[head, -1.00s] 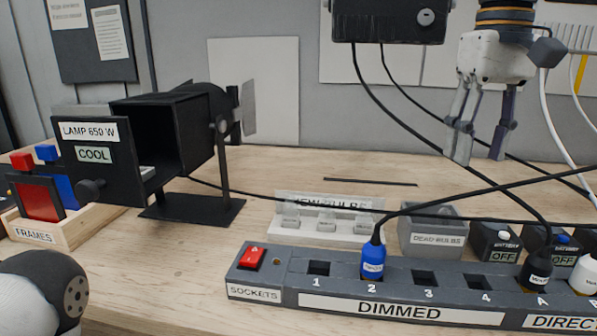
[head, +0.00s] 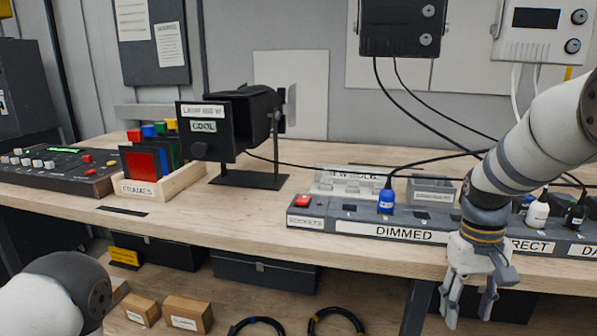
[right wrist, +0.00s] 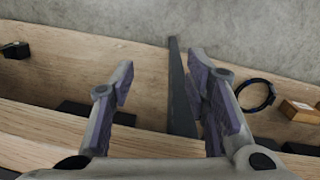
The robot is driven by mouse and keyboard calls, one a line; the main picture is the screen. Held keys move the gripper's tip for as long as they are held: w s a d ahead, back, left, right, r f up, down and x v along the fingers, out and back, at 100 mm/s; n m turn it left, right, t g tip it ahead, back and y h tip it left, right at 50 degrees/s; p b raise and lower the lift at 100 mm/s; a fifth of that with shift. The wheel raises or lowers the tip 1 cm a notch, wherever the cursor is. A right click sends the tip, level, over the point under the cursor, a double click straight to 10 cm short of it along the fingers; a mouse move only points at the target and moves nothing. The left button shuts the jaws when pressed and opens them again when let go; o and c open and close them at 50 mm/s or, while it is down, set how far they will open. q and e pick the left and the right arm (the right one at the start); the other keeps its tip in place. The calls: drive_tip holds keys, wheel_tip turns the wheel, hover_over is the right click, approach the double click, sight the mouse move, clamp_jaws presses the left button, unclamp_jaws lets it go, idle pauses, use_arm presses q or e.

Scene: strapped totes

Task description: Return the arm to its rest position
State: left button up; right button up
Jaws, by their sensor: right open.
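My right gripper (head: 470,300) hangs pointing down in front of the workbench's front edge in the head view, beside the DIRECT label. In the right wrist view its two fingers (right wrist: 165,95) are spread apart with nothing between them. A dark table leg (right wrist: 178,90) shows beyond the fingers, and its top part shows in the head view (head: 416,305). My left arm shows only as a rounded link at the lower left of the head view; its gripper is out of frame.
The workbench (head: 250,215) carries a socket strip (head: 340,228), a black lamp (head: 245,125), a frames box (head: 165,190) and a control desk (head: 55,170). Cardboard boxes (head: 187,314) and coiled cables (head: 335,322) lie on the lower shelf. Cables hang over the socket strip.

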drive_tip(key=s+a+f, duration=0.2)
drive_tip(key=s+f, duration=1.5)
drive_tip(key=f, duration=0.3)
drive_tip(key=s+a+f, duration=0.1)
drive_tip(key=s+a, duration=0.1)
drive_tip(key=s, duration=0.9)
drive_tip(key=s+a+f+g, duration=0.1)
drive_tip(key=s+a+f, duration=0.1)
drive_tip(key=s, duration=0.9)
drive_tip(key=shift+s+a+y, duration=0.15)
drive_tip(key=shift+a+y, duration=0.15)
drive_tip(key=shift+a, duration=0.25)
